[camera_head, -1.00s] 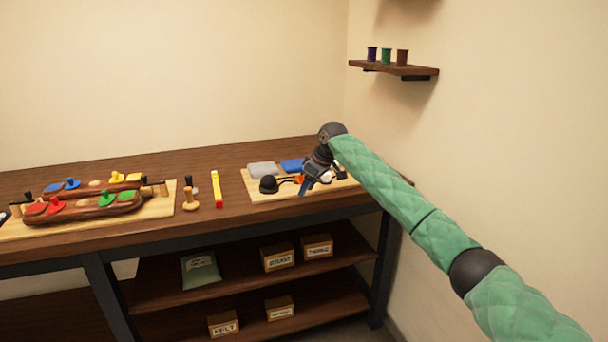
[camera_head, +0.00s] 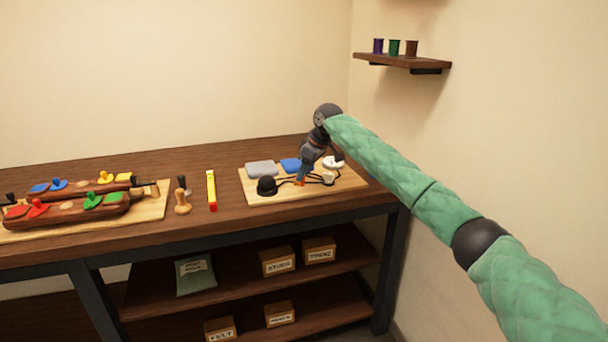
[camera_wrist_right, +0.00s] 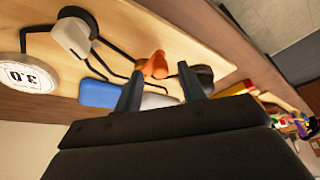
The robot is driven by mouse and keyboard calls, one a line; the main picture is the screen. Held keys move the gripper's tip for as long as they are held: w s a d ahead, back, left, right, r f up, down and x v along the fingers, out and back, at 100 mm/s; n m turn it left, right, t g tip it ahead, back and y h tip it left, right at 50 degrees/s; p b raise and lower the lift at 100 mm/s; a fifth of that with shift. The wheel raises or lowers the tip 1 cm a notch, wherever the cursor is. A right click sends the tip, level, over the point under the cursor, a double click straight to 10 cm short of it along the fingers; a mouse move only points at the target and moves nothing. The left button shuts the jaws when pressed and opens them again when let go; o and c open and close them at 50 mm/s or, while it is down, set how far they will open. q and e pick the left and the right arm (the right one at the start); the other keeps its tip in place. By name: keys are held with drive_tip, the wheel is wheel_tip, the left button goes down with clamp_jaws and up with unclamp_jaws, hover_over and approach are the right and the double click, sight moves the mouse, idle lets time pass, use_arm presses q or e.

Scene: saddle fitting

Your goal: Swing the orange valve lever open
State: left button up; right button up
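The orange valve lever (camera_wrist_right: 154,65) shows in the wrist view just beyond the fingertips, over the light wooden board. In the head view only a small bit of the orange lever (camera_head: 299,184) shows beneath the fingers. My right gripper (camera_wrist_right: 160,88) is open, with its two fingers apart on either side of the lever's line. No contact is clear. In the head view my right gripper (camera_head: 303,173) points down at the board and hides part of the lever. A black dome-shaped part (camera_head: 267,186) sits left of the lever. My left gripper is not in view.
The board (camera_head: 348,184) also holds a grey block (camera_head: 261,169), a blue block (camera_head: 290,165) and a white part (camera_head: 333,162). A round gauge (camera_wrist_right: 27,75) shows in the wrist view. A yellow-red bar (camera_head: 211,190) and saddle pieces (camera_head: 75,208) stand left.

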drive_tip(key=shift+w+a+f, duration=0.1)
drive_tip(key=shift+a+f, duration=0.15)
drive_tip(key=shift+f, duration=0.45)
clamp_jaws()
